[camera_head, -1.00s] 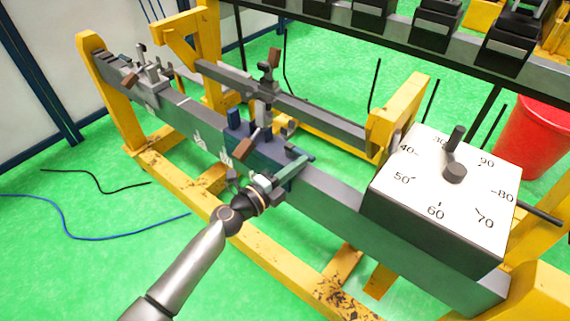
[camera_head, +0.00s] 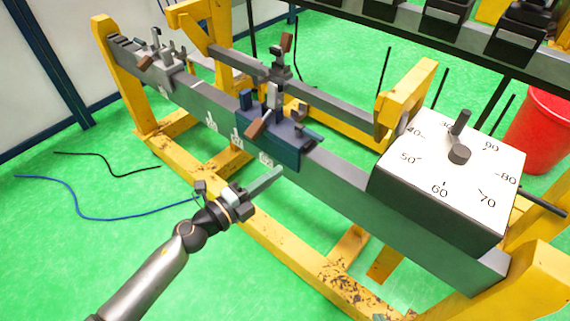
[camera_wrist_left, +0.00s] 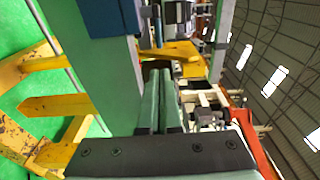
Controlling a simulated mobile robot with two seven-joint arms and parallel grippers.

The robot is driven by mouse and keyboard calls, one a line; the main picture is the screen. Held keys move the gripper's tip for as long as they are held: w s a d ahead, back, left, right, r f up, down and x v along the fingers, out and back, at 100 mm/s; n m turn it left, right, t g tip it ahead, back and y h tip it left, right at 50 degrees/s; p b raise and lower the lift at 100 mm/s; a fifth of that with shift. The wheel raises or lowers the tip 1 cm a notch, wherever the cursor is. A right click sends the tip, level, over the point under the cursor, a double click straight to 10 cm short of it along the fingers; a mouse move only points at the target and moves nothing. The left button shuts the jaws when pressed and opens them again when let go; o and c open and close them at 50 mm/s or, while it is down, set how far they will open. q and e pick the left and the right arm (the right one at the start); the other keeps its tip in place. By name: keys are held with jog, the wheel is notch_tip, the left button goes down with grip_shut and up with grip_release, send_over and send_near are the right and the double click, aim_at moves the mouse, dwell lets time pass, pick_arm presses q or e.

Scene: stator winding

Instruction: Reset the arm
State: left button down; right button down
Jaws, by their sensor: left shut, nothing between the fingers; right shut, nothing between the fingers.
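My left arm (camera_head: 150,277) comes in from the lower left in the head view. Its gripper (camera_head: 277,173) is shut and empty, in front of the long grey beam and below the dark blue carriage (camera_head: 283,142). A gap shows between the fingertips and the carriage. In the left wrist view the two greenish fingers (camera_wrist_left: 161,84) lie side by side, shut, with nothing between them. My right gripper is not in view.
The grey beam (camera_head: 335,187) runs across a yellow frame (camera_head: 300,256). A box with a numbered dial (camera_head: 445,190) stands at the right, with a red bin (camera_head: 540,130) behind it. Green floor lies open at the lower left, with a blue cable (camera_head: 100,218) on it.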

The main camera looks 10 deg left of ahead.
pick_arm(q)
jog(key=shift+s+a, duration=0.25)
jog(key=shift+s, duration=0.2)
jog(key=s+a+f+n+g+y+p, duration=0.1)
jog(key=s+f+n+g+y, duration=0.1)
jog(key=s+f+n, duration=0.7)
jog(key=s+a+f+n+g+y, duration=0.2)
jog(key=s+f+n+y, duration=0.3)
jog(key=s+f+n, duration=0.5)
jog(key=n+g, duration=0.1)
jog(key=n, duration=0.2)
jog(key=shift+s+a+n+g+y+p, duration=0.2)
jog(key=shift+a+n+g+y+p, duration=0.1)
jog(key=shift+n+p, duration=0.1)
jog(key=shift+r, duration=0.1)
